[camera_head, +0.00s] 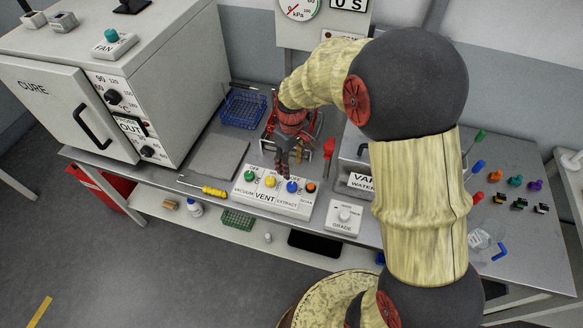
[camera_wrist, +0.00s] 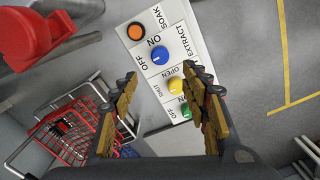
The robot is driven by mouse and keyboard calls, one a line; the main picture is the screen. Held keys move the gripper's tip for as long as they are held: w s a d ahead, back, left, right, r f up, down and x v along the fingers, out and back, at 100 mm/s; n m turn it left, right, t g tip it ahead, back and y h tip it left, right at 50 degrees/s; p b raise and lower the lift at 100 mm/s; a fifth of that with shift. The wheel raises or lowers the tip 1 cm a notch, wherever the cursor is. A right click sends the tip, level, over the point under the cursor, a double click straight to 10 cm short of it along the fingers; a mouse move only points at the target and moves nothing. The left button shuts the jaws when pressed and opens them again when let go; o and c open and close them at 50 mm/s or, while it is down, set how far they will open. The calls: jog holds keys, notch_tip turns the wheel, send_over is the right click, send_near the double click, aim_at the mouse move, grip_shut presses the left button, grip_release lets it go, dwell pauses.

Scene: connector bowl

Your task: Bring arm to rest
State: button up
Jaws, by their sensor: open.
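My gripper (camera_head: 284,168) is at the end of my bent arm, over the back edge of a white control panel (camera_head: 258,205) on the bench. In the wrist view my gripper (camera_wrist: 162,82) has its two fingers spread apart, with nothing seen between them but the panel (camera_wrist: 196,40) beyond. The panel carries a green knob (camera_head: 249,176), a yellow knob (camera_head: 270,181), a blue knob (camera_head: 292,187) and an orange button (camera_head: 310,187). The blue knob (camera_wrist: 160,53) shows in the wrist view just beyond the fingertips. Whether the gripper touches the panel cannot be told.
A large CURE oven (camera_head: 185,60) stands left. A blue wire basket (camera_head: 243,108) is behind the panel. A wire rack (camera_wrist: 70,135) with a red part is close to my gripper. A GRADE dial box (camera_head: 344,217) is right of the panel. Coloured connectors (camera_head: 515,181) lie far right.

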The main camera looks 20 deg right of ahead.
dwell(0.6)
jog(key=s+r+m+t+b, duration=0.4)
jog(key=s+r+m+t, duration=0.1)
jog(key=s+r, duration=1.3)
jog(key=s, duration=0.4)
jog(key=shift+s+r+m+t, duration=0.2)
jog(key=shift+r+m+t, duration=0.1)
jog(key=shift+r+m, duration=0.1)
